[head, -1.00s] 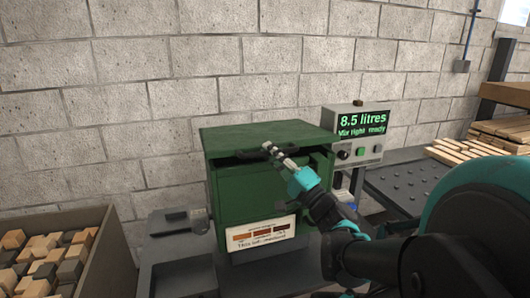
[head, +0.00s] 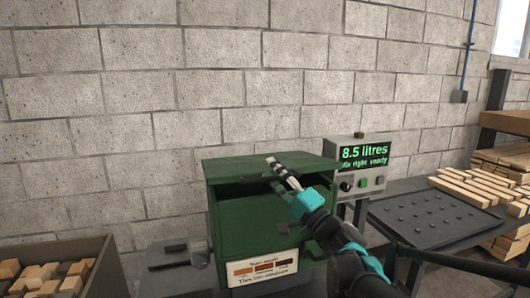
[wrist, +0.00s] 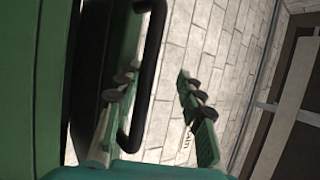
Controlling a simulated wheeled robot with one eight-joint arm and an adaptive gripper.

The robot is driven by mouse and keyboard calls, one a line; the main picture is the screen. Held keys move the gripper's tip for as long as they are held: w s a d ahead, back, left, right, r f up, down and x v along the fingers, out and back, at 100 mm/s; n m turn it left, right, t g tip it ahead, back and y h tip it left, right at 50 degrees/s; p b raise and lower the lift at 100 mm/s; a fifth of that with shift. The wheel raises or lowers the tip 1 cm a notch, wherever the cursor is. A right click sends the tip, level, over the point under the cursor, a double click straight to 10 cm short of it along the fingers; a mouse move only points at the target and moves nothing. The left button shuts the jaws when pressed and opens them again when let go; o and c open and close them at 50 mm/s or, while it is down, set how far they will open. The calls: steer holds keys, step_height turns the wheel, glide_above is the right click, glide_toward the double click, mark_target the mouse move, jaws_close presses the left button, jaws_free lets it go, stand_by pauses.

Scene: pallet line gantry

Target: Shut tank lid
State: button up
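The green tank (head: 232,233) stands on the bench against the wall. Its lid (head: 235,164) is tilted partly open, with a dark gap under its front edge. My gripper (head: 278,172) is at the front of the lid, by the black handle. In the wrist view my gripper (wrist: 155,100) has its fingers apart. The black bar handle (wrist: 151,60) runs between them, with one finger on the tank side and the other on the wall side. Neither finger clearly presses on the bar. My gripper hides part of the lid's front edge in the head view.
A control box (head: 347,183) reading "8.5 litres" stands right of the tank. A studded dark table (head: 430,221) with timber beyond is further right. A crate (head: 98,262) of wooden blocks is at lower left. A grey scale-like device (head: 177,262) sits left of the tank.

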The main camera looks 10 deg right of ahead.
steer(key=shift+s+r, duration=0.1)
steer(key=shift+r, duration=3.25)
